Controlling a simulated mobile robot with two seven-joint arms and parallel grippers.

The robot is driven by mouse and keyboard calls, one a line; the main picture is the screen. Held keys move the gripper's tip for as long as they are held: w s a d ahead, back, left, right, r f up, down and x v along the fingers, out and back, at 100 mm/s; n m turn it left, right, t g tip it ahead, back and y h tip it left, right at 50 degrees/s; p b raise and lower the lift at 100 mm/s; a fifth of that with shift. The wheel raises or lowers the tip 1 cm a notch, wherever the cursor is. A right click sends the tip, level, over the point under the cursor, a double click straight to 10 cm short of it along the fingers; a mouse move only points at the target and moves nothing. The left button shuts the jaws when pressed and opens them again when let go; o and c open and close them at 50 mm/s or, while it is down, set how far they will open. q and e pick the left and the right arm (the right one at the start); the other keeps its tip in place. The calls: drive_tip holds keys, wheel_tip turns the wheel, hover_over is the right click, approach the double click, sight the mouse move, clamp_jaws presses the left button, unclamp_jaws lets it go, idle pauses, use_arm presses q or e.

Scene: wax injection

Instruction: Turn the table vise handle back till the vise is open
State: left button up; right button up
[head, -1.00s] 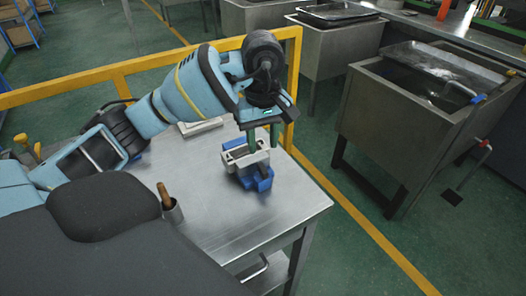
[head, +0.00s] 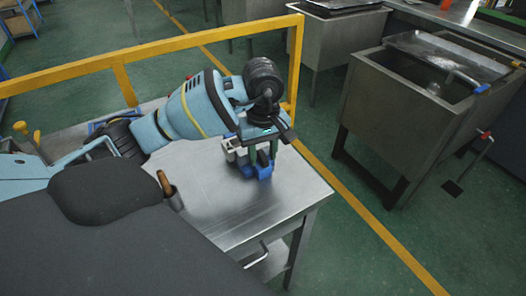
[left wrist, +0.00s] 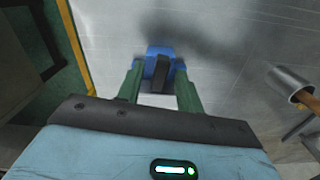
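The table vise (head: 264,172), with a blue base and grey jaws, stands on the steel table near its right end. My left gripper (head: 262,155) reaches down at the vise from above and hides much of it in the head view. In the left wrist view its two green fingers (left wrist: 160,94) are spread apart. The blue vise body (left wrist: 159,53) and a dark part of it show between and beyond the fingers. I cannot make out the handle or tell whether the fingers touch the vise. The jaw gap is hidden. My right gripper is not in view.
The steel table (head: 235,215) is bare in front of the vise. A metal cup (head: 173,197) with a wooden-handled tool stands at its left. A yellow rail (head: 200,45) runs behind the table. A steel sink (head: 400,125) stands apart on the right.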

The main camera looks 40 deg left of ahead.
use_arm(q)
drive_tip(key=c, duration=0.7)
clamp_jaws()
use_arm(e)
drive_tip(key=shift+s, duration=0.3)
